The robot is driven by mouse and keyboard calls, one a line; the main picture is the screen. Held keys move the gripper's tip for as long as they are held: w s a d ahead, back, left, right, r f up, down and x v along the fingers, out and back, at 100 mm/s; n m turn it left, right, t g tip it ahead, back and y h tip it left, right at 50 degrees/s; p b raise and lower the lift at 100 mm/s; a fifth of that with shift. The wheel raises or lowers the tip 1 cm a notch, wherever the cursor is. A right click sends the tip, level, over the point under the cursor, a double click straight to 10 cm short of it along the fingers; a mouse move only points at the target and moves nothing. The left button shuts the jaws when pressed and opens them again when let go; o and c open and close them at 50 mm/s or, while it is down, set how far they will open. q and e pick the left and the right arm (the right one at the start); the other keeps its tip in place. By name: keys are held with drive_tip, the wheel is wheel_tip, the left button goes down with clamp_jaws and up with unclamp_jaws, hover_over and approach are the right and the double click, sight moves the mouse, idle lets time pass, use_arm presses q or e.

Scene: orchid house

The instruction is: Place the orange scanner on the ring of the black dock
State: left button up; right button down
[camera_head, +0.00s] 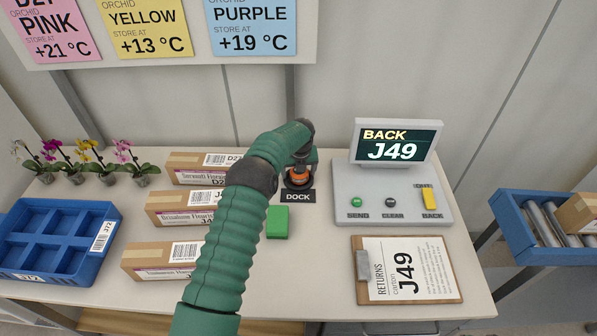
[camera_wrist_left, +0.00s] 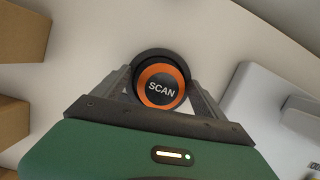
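The orange scanner (camera_head: 299,174) is a round piece with a dark face marked SCAN, which the left wrist view shows between my fingers (camera_wrist_left: 161,89). The black dock (camera_head: 299,196), labelled DOCK, stands near the middle of the table. Its dark round part shows behind the scanner in the left wrist view (camera_wrist_left: 160,56). My left gripper (camera_head: 300,168) points down over the dock, with a finger against each side of the scanner. The scanner is at the dock's ring; whether it rests fully on it is hidden. My right gripper is not in view.
A green block (camera_head: 277,222) lies just in front of the dock. Cardboard boxes (camera_head: 170,211) stand to its left, beyond them a blue crate (camera_head: 108,222) and orchids (camera_head: 92,170). A grey console (camera_head: 390,207) and a clipboard (camera_head: 405,270) are to the right.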

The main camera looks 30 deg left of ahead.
use_arm(q)
drive_tip(key=d+v, duration=0.1)
drive_tip(key=v, duration=1.1)
drive_tip(key=s+d+r+n+h, duration=0.1)
drive_tip(key=s+d+n, duration=1)
drive_tip(key=d+n, duration=0.1)
drive_tip(key=s+d+f+n, duration=0.1)
drive_tip(key=s+d+n, duration=0.2)
drive_tip(key=s+n, duration=0.5)
drive_tip(key=s+d+f+n+h, duration=0.1)
drive_tip(key=s+d+n, duration=0.2)
drive_tip(key=s+n, duration=0.4)
drive_tip(key=s, duration=0.4)
drive_tip(key=shift+d+n, duration=0.25)
drive_tip(key=shift+n, duration=0.15)
drive_tip(key=shift+s+d+f, duration=0.1)
drive_tip(key=shift+d, duration=0.15)
drive_tip(key=shift+a, duration=0.15)
